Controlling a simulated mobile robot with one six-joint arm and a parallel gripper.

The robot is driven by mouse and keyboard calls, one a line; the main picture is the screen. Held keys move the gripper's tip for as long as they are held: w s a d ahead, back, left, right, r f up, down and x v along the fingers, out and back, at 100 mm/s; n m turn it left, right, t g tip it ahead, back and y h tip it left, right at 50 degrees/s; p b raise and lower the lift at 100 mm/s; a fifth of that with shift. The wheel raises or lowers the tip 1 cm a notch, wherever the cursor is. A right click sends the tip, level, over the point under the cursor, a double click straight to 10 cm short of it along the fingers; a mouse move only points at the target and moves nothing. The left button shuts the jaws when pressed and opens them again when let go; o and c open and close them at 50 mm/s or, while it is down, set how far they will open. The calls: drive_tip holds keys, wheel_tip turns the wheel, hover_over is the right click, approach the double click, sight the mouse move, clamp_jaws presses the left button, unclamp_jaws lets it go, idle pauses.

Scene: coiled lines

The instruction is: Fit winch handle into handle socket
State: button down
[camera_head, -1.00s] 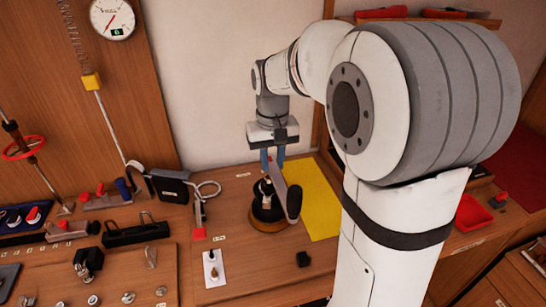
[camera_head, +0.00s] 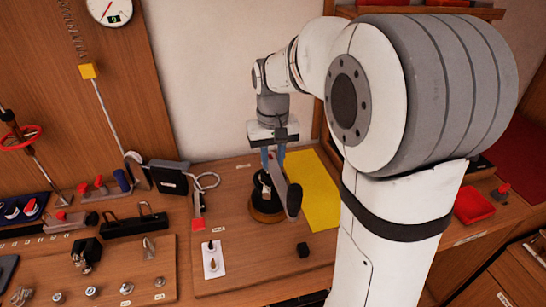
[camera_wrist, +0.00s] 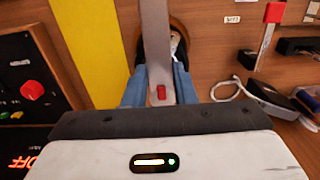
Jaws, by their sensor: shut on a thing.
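The winch handle is a grey bar with a black grip (camera_head: 293,202). In the head view it hangs at a slant from my gripper (camera_head: 273,158), whose blue fingers are shut on its upper end. The wrist view shows the grey bar (camera_wrist: 156,40) and a red button on it between my fingers (camera_wrist: 160,88). The winch (camera_head: 263,208), a black drum on a bronze base, stands just below and behind the handle. Its rim (camera_wrist: 180,24) shows past the bar in the wrist view. The handle socket is mostly hidden, so I cannot tell whether the handle touches it.
A yellow mat (camera_head: 317,195) lies right of the winch. A small black block (camera_head: 303,250) and a white plate with two fittings (camera_head: 213,259) are in front. A red-ended lever (camera_head: 198,215) and a black box (camera_head: 167,177) stand to the left.

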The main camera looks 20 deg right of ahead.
drive_tip(key=shift+f, duration=0.25)
idle(0.3)
drive_tip(key=shift+f+b, duration=0.95)
drive_tip(key=shift+f, duration=0.15)
drive_tip(key=c, duration=1.3)
unclamp_jaws()
drive_tip(key=shift+c, duration=0.2)
drive_tip(key=shift+o, duration=0.5)
drive_tip(key=o, duration=0.4)
drive_tip(key=shift+o, duration=0.2)
drive_tip(key=shift+r, duration=0.1)
